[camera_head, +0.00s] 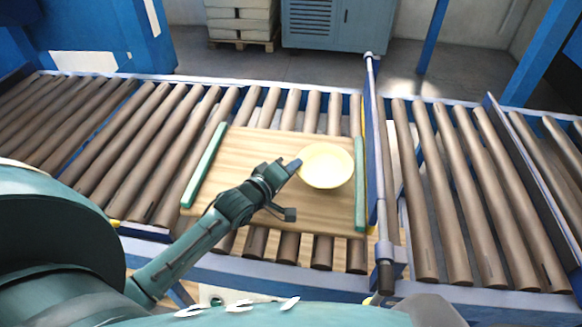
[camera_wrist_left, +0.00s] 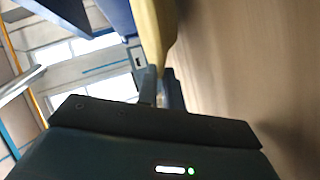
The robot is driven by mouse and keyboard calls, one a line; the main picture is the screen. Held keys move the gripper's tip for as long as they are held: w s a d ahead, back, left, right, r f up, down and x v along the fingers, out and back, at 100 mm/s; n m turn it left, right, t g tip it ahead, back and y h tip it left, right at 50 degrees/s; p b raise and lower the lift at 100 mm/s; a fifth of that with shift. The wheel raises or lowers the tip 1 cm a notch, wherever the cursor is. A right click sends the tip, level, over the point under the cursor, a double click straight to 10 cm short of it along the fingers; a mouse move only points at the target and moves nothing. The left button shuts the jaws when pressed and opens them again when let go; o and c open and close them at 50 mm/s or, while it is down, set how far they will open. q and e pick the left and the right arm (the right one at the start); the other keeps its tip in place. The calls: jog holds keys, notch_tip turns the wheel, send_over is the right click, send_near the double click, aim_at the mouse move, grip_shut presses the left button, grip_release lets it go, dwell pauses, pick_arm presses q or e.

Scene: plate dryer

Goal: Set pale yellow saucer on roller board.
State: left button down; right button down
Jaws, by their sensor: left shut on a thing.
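The pale yellow saucer (camera_head: 328,166) shows over the right part of the wooden roller board (camera_head: 250,143). The board has green strips along its left and right sides and lies on the rollers. My left gripper (camera_head: 294,168) is shut on the saucer's left rim. In the left wrist view, the saucer (camera_wrist_left: 154,32) shows nearly edge-on between the finger ends of my left gripper (camera_wrist_left: 161,78), with the board's wood surface (camera_wrist_left: 240,65) close beside it. I cannot tell whether the saucer touches the board. My right gripper is not in view.
Brown conveyor rollers (camera_head: 105,118) extend left of the board, and more rollers (camera_head: 455,190) lie to its right. A blue upright barrier with a metal bar (camera_head: 372,130) stands just right of the board. The board's left half has bare wood.

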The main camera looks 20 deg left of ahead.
aim_at(287, 188)
pick_arm(q)
jog(key=shift+s+d+f, duration=0.1)
jog(key=shift+s+f, duration=0.1)
jog(key=shift+f, duration=0.35)
jog(key=shift+s+d+f, duration=0.1)
jog(key=shift+s+f, duration=0.05)
jog(key=shift+f, duration=0.4)
jog(key=c, duration=1.5)
grip_release()
jog(key=shift+g, duration=0.3)
jog(key=shift+v, duration=0.95)
jog(key=v, duration=0.6)
jog(key=r+v, duration=0.1)
jog(key=v, duration=0.3)
jog(key=shift+w+a, duration=0.1)
jog(key=shift+s+a+r, duration=0.15)
jog(key=shift+s+r, duration=0.25)
jog(key=shift+s, duration=0.1)
jog(key=shift+s, duration=0.1)
